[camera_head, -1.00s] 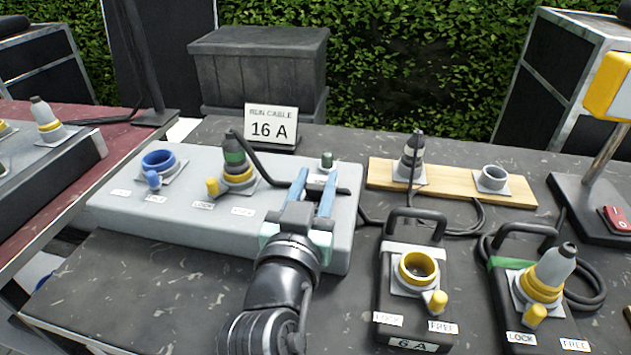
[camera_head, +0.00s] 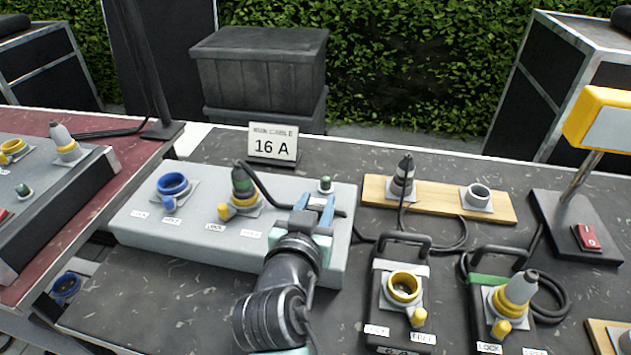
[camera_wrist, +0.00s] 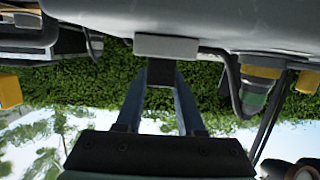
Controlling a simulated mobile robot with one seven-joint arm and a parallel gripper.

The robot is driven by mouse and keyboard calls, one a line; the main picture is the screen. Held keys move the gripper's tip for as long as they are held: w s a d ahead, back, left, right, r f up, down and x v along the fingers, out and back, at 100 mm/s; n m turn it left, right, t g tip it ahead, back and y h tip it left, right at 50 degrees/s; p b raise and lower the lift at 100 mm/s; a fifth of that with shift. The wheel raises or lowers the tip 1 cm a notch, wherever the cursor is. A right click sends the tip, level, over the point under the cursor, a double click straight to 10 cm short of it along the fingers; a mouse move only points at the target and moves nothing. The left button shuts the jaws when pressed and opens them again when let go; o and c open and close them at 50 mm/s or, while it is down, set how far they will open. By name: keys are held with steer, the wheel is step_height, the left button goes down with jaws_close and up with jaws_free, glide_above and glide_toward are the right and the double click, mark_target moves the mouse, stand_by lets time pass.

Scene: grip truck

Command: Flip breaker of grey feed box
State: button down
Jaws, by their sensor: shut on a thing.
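The grey feed box (camera_head: 185,248) is a long light-grey box on the dark table. Its top carries a blue socket (camera_head: 172,184), a yellow-collared connector (camera_head: 242,196) with a green band, and a small green knob (camera_head: 325,184). My gripper (camera_head: 318,207) is at the box's right end, in front of the knob. In the wrist view, my gripper's (camera_wrist: 162,85) blue fingers are shut on a dark piece, apparently the breaker lever (camera_wrist: 160,72), below a pale block (camera_wrist: 166,46) on the box. In the head view, my fingers largely hide the breaker.
A "16 A" sign (camera_head: 273,143) stands behind the box. Right of it are a wooden board (camera_head: 438,196) with two fittings and two black handled boxes (camera_head: 388,300) (camera_head: 484,318). Cables loop between them. A yellow-headed stand (camera_head: 600,115) is at far right.

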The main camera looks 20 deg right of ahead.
steer(key=g+p, duration=0.1)
steer(key=p, duration=0.1)
steer(key=r+g+y+p, duration=0.1)
steer(key=p, duration=0.2)
steer(key=shift+w+d+p, duration=0.2)
steer(key=shift+w+p, duration=0.15)
steer(key=shift+w, duration=0.05)
steer(key=p, duration=0.1)
steer(key=g+y+p, duration=0.1)
steer(key=shift+w+d+f+p, duration=0.1)
steer(key=shift+w+f+p, duration=0.05)
steer(key=shift+f+p, duration=0.25)
steer(key=shift+p, duration=0.3)
steer(key=shift+f, duration=0.15)
steer(key=c, duration=0.5)
jaws_free()
steer(key=v, duration=1.2)
steer(key=shift+r, duration=0.5)
